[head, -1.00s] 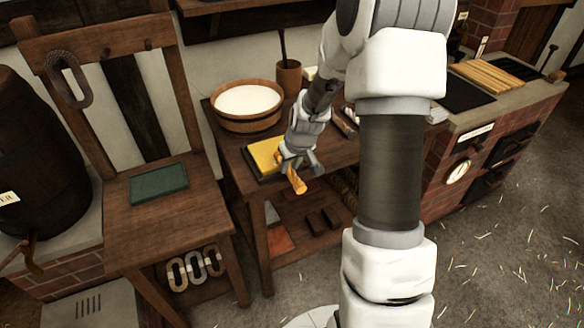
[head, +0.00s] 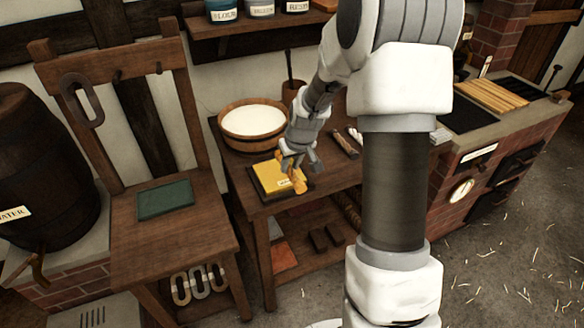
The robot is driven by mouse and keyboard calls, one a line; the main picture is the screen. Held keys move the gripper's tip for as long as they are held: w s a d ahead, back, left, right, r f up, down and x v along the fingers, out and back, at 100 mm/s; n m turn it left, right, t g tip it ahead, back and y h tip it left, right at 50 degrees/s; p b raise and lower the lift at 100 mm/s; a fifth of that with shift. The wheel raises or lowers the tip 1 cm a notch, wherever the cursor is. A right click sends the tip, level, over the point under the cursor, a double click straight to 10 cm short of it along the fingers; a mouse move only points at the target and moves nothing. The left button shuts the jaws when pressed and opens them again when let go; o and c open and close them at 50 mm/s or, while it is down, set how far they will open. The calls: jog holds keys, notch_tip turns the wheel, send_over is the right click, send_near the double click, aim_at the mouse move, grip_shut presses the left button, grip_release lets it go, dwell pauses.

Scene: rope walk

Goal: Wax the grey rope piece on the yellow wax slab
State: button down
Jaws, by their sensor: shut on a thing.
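The yellow wax slab (head: 268,176) lies in a dark tray near the front left of the wooden bench, with a small pale label on its front right. My gripper (head: 299,171) is over the slab's right edge, pointing down. It is shut on a short orange-yellow piece (head: 300,186), which hangs down beside or over the slab's right edge. I cannot tell whether the piece touches the slab. The held piece looks orange-yellow, not grey. I make out no loose grey rope piece on the bench.
A wooden tub of white stuff (head: 253,124) stands behind the slab, with a brown cup (head: 291,92) beside it. A brick stove (head: 480,170) is at right. My arm hides part of the bench.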

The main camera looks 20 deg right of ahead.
jog(key=shift+r+p, duration=0.35)
jog(key=shift+r, duration=0.55)
